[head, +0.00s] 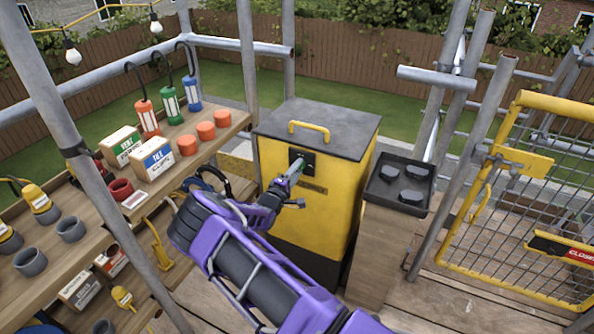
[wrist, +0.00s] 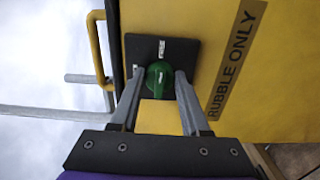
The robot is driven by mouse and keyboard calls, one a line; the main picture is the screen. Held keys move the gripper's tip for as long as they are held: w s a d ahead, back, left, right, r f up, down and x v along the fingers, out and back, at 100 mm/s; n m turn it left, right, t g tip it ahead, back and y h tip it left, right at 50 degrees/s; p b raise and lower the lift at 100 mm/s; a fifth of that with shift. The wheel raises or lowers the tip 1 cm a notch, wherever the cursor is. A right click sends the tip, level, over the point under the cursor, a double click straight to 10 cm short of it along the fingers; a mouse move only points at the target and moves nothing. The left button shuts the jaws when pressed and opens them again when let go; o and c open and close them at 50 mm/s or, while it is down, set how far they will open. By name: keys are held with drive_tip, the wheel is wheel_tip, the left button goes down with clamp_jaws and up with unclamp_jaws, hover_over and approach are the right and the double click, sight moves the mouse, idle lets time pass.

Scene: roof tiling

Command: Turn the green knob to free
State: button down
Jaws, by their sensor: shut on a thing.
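The green knob (wrist: 158,76) sits on a black square plate (wrist: 188,50) on the front of a yellow box (head: 328,213) with a grey lid. My gripper (wrist: 158,84) has one finger on each side of the knob and is shut on it in the wrist view. Small white labels show on the plate beside and above the knob, too small to read. In the head view my gripper (head: 295,172) reaches the plate (head: 306,158), and the knob is mostly hidden there.
A label (wrist: 236,58) on the box reads "RUBBLE ONLY". A black tray (head: 375,197) with dark round pieces stands to the right on a wooden post. A shelf (head: 95,218) with lanterns, boxes and cups is at left. A yellow mesh gate (head: 500,168) stands at right.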

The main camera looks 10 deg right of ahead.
drive_tip(key=shift+c, duration=2)
unclamp_jaws()
drive_tip(key=p+v, duration=0.1)
drive_tip(key=v, duration=1.6)
drive_tip(key=shift+s+a, duration=0.15)
